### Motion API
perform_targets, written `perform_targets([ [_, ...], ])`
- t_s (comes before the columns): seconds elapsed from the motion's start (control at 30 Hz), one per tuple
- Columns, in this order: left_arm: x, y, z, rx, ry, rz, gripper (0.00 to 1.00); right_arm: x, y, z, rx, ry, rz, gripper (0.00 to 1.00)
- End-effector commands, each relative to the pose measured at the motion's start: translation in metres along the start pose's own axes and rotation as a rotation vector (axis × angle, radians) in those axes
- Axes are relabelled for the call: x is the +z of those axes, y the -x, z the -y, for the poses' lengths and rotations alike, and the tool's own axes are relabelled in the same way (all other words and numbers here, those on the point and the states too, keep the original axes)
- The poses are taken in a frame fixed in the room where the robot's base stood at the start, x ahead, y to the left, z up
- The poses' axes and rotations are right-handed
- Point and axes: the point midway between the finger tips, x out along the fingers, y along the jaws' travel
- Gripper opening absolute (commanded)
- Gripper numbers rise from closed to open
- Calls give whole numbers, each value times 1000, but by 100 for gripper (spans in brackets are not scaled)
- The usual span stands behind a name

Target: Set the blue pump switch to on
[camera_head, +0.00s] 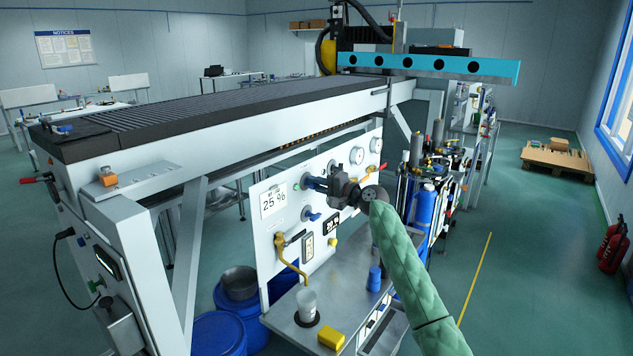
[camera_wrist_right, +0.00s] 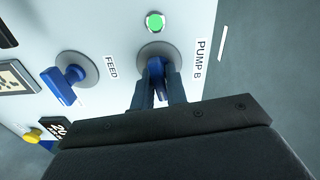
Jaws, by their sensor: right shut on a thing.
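The blue pump switch (camera_wrist_right: 157,64) sits on a round grey plate beside the label PUMP B in the right wrist view. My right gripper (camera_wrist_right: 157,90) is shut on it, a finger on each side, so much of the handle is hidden. In the head view my right gripper (camera_head: 318,184) reaches the upper part of the white panel (camera_head: 283,214) from the right. I cannot tell the switch's setting from what shows. My left gripper is not in view.
A bright green round light (camera_wrist_right: 155,22) is close to the pump switch. A second blue switch, labelled FEED (camera_wrist_right: 64,80), is beside it. Below the panel, a metal shelf (camera_head: 345,311) holds a clear cup (camera_head: 307,303), a yellow block (camera_head: 331,338) and a blue bottle (camera_head: 375,279).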

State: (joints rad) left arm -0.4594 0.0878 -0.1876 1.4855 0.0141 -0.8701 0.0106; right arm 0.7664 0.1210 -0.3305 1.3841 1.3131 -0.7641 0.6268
Motion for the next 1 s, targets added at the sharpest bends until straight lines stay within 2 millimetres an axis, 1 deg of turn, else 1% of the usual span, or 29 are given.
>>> perform_targets([
  [0.1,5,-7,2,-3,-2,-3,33,-1,0,1,-1,-65,-2,0],
  [0.3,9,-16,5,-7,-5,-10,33,-1,0,0,-1,-134,-2,0],
  [0.5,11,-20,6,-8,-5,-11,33,-1,0,-1,0,-162,-2,0],
  [0.87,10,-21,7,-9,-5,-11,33,-1,0,-1,0,-165,-2,0],
  [0.9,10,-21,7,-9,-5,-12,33,-1,0,-1,0,-165,-2,16],
  [1.0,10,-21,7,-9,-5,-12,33,-1,0,-1,0,-165,-2,33],
])
